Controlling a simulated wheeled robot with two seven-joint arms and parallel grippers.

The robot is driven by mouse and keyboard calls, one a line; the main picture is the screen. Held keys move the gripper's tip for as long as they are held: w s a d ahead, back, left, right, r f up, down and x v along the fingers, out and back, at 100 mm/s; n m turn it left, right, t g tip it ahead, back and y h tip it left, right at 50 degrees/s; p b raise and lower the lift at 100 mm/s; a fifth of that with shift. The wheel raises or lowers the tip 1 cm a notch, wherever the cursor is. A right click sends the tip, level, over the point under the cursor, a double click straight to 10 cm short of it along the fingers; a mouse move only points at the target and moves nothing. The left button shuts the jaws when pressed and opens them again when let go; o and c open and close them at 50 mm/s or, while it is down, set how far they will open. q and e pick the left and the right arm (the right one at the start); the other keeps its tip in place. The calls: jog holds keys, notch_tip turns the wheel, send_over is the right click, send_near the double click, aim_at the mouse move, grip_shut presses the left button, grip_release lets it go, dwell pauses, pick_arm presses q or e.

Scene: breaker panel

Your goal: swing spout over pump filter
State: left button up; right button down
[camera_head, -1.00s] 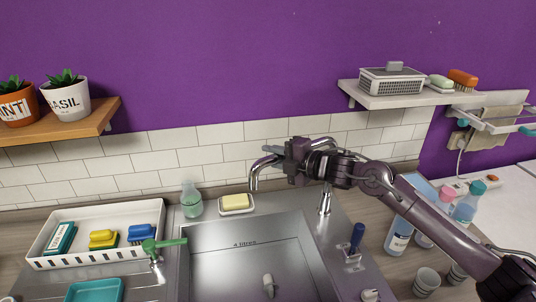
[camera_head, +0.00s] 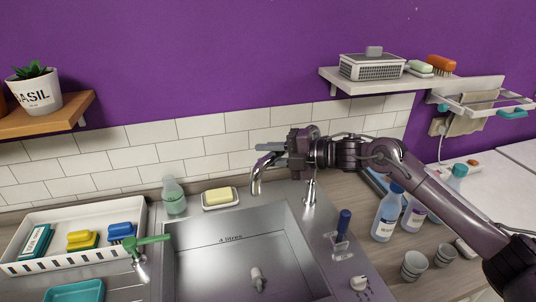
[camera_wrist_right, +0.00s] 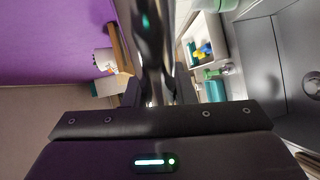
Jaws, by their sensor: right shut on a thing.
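The chrome curved spout (camera_head: 256,181) hangs over the back part of the steel sink, its open end pointing down. My right gripper (camera_head: 272,154) is shut on the spout's upper bend, coming from the right. In the right wrist view, the shiny spout (camera_wrist_right: 152,45) runs between the fingers. The tap's chrome post (camera_head: 310,188) stands behind the sink's right corner. My left gripper is not in view.
A green-handled tap (camera_head: 148,241) stands at the sink's left edge. A soap dish (camera_head: 220,198) and a green bottle (camera_head: 174,196) are behind the sink. A blue-handled tool (camera_head: 343,224) stands at its right. Bottles and cups are further right, below my right arm.

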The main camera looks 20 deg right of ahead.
jog(key=c, duration=1.2)
grip_release()
jog(key=shift+w, duration=0.1)
jog(key=b+v, duration=0.3)
jog(key=v, duration=0.4)
jog(key=shift+d+f+b, duration=0.1)
jog(key=shift+d+b, duration=0.1)
jog(key=shift+b, duration=0.1)
jog(key=shift+s+d, duration=0.1)
jog(key=shift+s, duration=0.2)
